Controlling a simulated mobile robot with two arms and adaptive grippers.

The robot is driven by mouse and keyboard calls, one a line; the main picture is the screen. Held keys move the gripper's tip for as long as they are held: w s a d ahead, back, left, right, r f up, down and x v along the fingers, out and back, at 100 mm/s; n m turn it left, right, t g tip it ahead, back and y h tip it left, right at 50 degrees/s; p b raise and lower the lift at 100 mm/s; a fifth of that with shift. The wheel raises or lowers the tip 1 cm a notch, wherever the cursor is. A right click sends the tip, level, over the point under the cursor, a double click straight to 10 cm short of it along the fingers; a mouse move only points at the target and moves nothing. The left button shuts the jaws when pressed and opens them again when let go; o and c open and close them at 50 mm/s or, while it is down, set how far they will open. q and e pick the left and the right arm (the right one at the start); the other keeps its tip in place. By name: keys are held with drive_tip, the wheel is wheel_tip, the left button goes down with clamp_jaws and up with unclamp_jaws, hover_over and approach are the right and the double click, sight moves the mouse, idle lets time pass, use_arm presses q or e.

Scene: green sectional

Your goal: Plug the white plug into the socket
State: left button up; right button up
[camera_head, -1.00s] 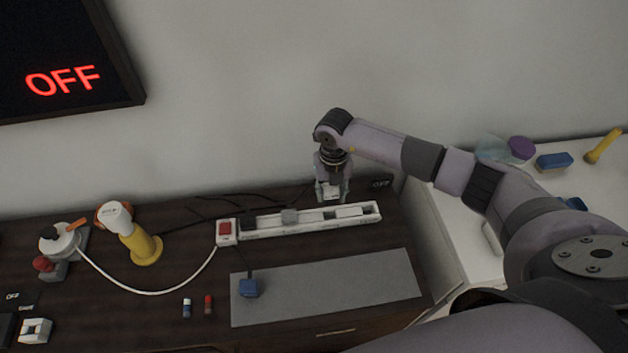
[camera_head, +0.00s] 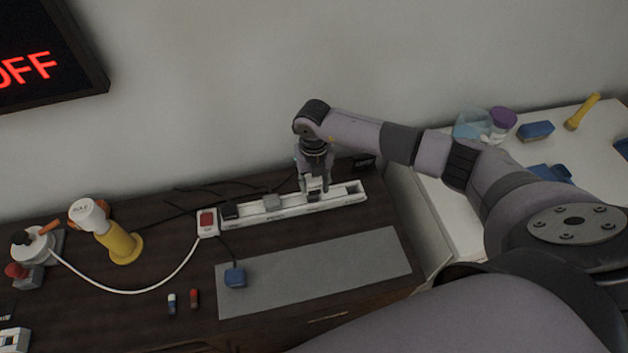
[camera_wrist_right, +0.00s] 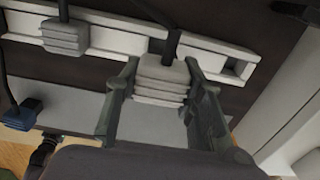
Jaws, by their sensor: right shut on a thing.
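My right gripper (camera_head: 315,190) is shut on a pale ribbed plug (camera_wrist_right: 160,82), whose dark cord runs up between the fingers in the right wrist view. The gripper is over the right half of the long white power strip (camera_head: 250,214), with its fingertips close to the strip's top. The strip also shows behind the plug in the right wrist view (camera_wrist_right: 115,38). I cannot tell whether the plug's pins, hidden below it, are in a socket. My left gripper is not in view.
A grey plug (camera_head: 272,202) and a black plug (camera_head: 230,210) sit on the strip, left of the gripper. A red switch (camera_head: 207,219) is at its left end. A blue plug (camera_head: 235,277) lies on the grey mat (camera_head: 320,272). A wall display (camera_head: 40,70) reads OFF.

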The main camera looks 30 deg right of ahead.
sight(314, 192)
drive_tip(key=shift+f+b, duration=0.45)
drive_tip(key=shift+f, duration=0.5)
drive_tip(key=shift+f+b, duration=1.4)
drive_tip(key=shift+f, duration=0.1)
idle(0.9)
drive_tip(key=o, duration=1.3)
drive_tip(key=shift+o, duration=0.2)
drive_tip(key=shift+r, duration=0.2)
wheel_tip(314, 192, up, 12)
drive_tip(key=shift+f, duration=0.15)
drive_tip(key=shift+s+f, duration=0.1)
drive_tip(key=shift+s, duration=0.05)
